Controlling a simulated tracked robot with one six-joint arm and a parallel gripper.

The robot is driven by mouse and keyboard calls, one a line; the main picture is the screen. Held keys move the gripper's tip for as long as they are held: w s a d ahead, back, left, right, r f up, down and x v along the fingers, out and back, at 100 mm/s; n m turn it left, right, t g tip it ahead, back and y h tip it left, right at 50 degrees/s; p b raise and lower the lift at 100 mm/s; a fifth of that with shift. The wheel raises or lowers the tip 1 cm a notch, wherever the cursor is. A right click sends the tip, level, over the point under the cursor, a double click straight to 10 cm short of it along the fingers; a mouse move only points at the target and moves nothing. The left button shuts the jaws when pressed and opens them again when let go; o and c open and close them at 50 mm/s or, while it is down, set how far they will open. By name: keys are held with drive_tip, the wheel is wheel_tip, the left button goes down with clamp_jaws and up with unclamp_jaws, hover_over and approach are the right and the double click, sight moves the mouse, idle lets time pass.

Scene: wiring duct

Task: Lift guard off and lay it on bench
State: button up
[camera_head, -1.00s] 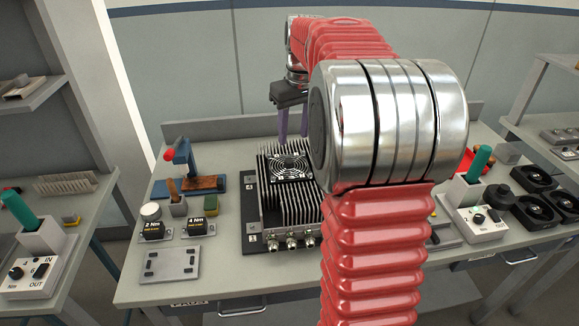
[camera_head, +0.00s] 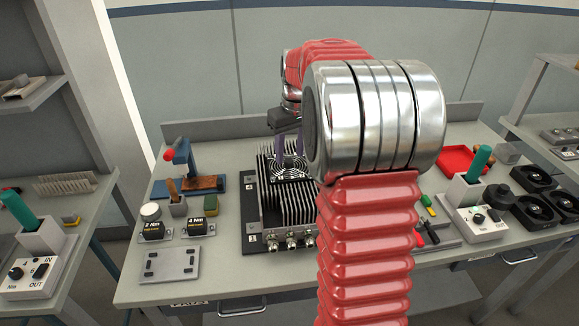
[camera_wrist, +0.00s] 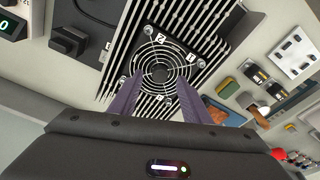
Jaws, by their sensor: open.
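The fan guard (camera_head: 290,168) is a round wire grille on a dark square fan, set on top of a finned heatsink unit (camera_head: 262,215) on the bench (camera_head: 225,275). In the wrist view the guard (camera_wrist: 157,52) shows concentric rings and screws near its corners; numbers 1 and 2 are marked near its far edge. My gripper (camera_wrist: 157,84) is open and empty, its two purple fingers pointing at the guard's near half. In the head view my gripper (camera_head: 289,148) is just above or behind the guard; my arm hides part of the unit. Contact cannot be told.
Left of the unit stand two black torque tools (camera_head: 195,226), a grey plate (camera_head: 170,264) and a blue press (camera_head: 183,165). A red tray (camera_head: 462,158), a control box with a green handle (camera_head: 476,190) and black fans (camera_head: 537,211) are at right. Bare bench lies front left.

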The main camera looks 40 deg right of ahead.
sight(289, 165)
drive_tip(key=shift+w+f, duration=0.2)
drive_tip(key=shift+f, duration=0.95)
drive_tip(key=c, duration=1)
